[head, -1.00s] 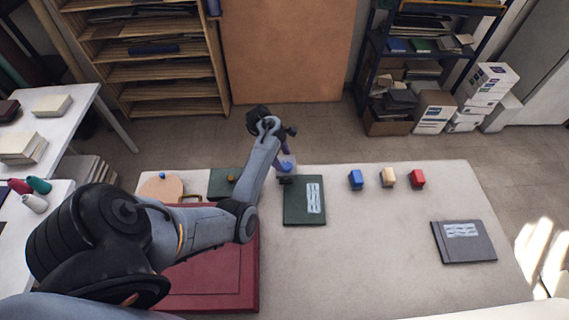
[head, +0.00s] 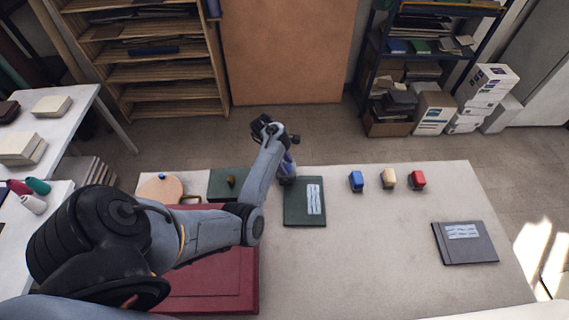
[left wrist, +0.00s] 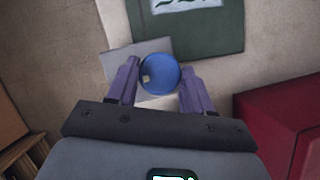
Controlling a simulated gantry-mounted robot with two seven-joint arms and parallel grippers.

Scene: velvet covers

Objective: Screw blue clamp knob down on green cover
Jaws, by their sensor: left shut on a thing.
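The blue clamp knob (left wrist: 160,74) is round, with a small pale mark, and sits between the two purple fingers of my left gripper (left wrist: 160,88) in the left wrist view. A flat grey plate (left wrist: 116,62) shows beneath it. The green cover (head: 304,213), with a pale label, lies on the table; its edge is near the plate in the left wrist view (left wrist: 222,42). In the head view my left gripper (head: 287,174) is at the cover's far left corner, and the arm partly hides the knob. The knob's underside is hidden.
A grey cover (head: 466,249) lies at the right. A large red case (head: 215,285) and a dark green board (head: 225,181) are on the left. The middle right of the table (head: 370,250) is clear.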

